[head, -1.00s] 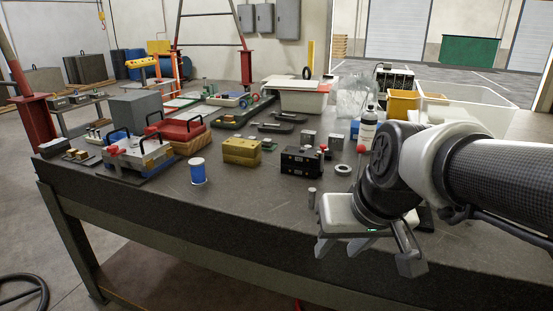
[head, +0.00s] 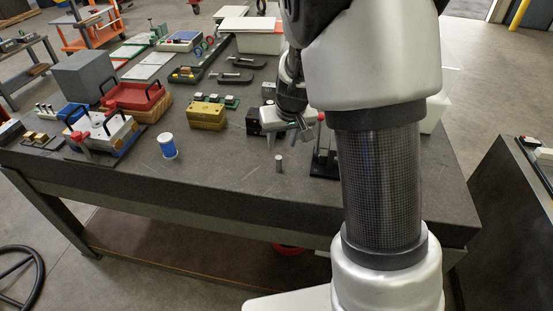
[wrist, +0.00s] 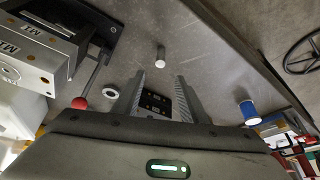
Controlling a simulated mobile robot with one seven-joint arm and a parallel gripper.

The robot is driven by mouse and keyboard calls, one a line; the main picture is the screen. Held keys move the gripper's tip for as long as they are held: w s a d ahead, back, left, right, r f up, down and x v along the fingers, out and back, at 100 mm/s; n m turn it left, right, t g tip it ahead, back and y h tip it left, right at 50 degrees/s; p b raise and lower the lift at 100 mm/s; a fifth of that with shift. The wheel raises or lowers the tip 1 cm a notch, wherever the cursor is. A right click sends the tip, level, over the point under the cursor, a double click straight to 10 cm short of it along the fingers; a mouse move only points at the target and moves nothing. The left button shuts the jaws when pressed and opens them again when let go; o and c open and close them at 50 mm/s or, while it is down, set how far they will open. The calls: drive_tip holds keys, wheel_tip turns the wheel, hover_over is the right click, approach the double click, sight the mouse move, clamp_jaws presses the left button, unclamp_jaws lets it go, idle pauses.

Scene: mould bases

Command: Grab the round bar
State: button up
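The round bar is a small grey cylinder (head: 279,163) standing upright on the dark table near its front edge in the head view. In the wrist view the round bar (wrist: 160,56) shows its pale end, just beyond the fingertips and roughly centred between them. My gripper (head: 292,134) is above the table, a little behind the bar in the head view, partly hidden by my arm. In the wrist view my gripper (wrist: 160,77) has its two fingers apart with nothing held between them. The bar looks clear of both fingers.
A black block (wrist: 155,101) lies beyond the finger gap. A red-knobbed rod (wrist: 80,103) and a pale ring (wrist: 111,93) are to the left. A blue cylinder (head: 168,147) and brass block (head: 206,115) stand left of the bar. The table around the bar is clear.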

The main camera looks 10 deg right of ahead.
sight(279, 158)
drive_tip(key=x, duration=0.6)
drive_tip(key=shift+w+f, duration=0.15)
drive_tip(key=shift+f, duration=0.05)
drive_tip(key=x, duration=0.4)
drive_tip(key=shift+s+f, duration=0.25)
drive_tip(key=shift+s, duration=0.1)
drive_tip(key=shift+w+f, duration=0.25)
drive_tip(key=shift+f, duration=0.25)
clamp_jaws()
